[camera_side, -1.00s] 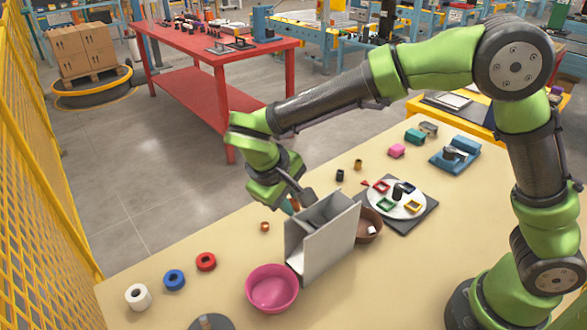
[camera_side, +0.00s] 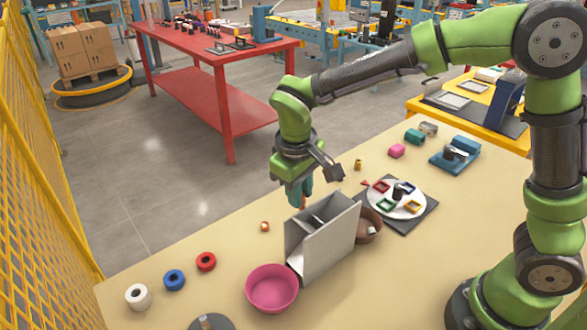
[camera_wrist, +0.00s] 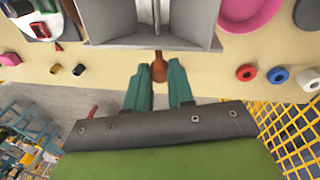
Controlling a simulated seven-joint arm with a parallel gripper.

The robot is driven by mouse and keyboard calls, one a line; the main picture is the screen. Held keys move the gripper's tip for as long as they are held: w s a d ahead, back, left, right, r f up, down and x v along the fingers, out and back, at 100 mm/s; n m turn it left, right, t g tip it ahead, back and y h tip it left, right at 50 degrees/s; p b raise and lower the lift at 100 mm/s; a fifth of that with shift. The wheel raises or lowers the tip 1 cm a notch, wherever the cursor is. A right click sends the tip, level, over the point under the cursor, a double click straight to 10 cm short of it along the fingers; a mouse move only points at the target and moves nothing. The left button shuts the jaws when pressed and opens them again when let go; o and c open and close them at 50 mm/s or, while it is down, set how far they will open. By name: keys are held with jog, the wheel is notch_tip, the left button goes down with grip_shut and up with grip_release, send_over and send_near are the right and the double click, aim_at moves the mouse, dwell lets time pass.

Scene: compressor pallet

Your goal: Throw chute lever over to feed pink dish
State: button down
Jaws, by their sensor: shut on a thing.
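The grey chute box (camera_side: 325,245) stands on the table, open at the top, with a dividing plate inside. The pink dish (camera_side: 272,288) sits at its left front side and also shows at the top of the wrist view (camera_wrist: 245,12). A brown bowl (camera_side: 372,228) sits at its right side with a small white piece in it. My gripper (camera_side: 302,193) is at the chute's far side, its teal fingers pointing down. In the wrist view it is shut on the orange-brown chute lever (camera_wrist: 158,71), which shows between the fingertips. The lever's lower end is hidden.
Red (camera_side: 206,261), blue (camera_side: 174,280) and white (camera_side: 138,297) rings lie at the left. A white plate (camera_side: 397,210) with coloured frames, a blue fixture (camera_side: 455,153) and small blocks lie to the right.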

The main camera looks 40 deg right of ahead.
jog(key=d+f+y, duration=0.1)
jog(key=d+y, duration=0.4)
jog(key=d, duration=0.1)
jog(key=shift+d+f, duration=0.2)
jog(key=shift+d, duration=0.05)
dwell(0.3)
dwell(0.3)
jog(key=c, duration=1.3)
grip_release()
jog(key=shift+o, duration=0.2)
jog(key=shift+r, duration=0.15)
jog(key=v, duration=1.6)
jog(key=shift+r, duration=0.3)
